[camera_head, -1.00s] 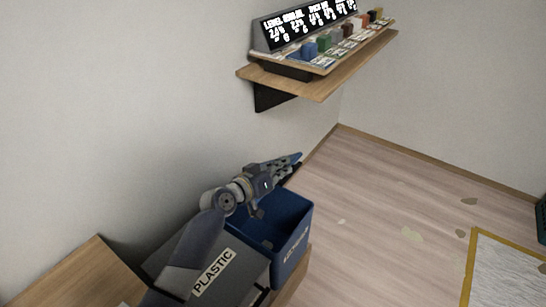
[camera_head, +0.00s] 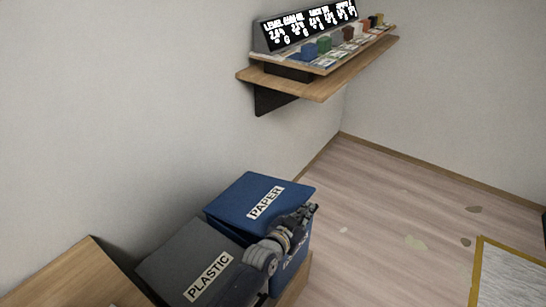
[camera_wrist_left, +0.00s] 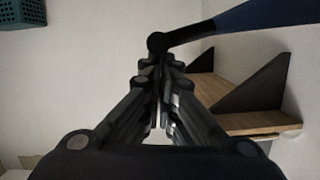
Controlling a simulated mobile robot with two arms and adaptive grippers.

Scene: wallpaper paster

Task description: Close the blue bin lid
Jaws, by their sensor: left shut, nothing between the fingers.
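The blue bin (camera_head: 290,278) stands beside the grey bin. Its blue lid (camera_head: 235,200), labelled PAPER, lies over the opening, with its front right edge seeming slightly above the rim. My left gripper (camera_head: 311,209) is shut and empty at the lid's front right edge. My left arm hides part of that edge and the bin's front, so I cannot tell whether the fingers touch the lid. In the left wrist view the shut fingers (camera_wrist_left: 159,62) point away, near a dark bar with a blue panel, seemingly the lid (camera_wrist_left: 265,14). My right gripper is not in view.
The grey bin with a PLASTIC lid (camera_head: 190,262) stands left of the blue bin. A wooden wall shelf (camera_head: 325,85) holds a display and small coloured blocks. A wooden surface (camera_head: 75,278) is at lower left. The floor (camera_head: 390,210) at right is mostly clear, with a few scraps.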

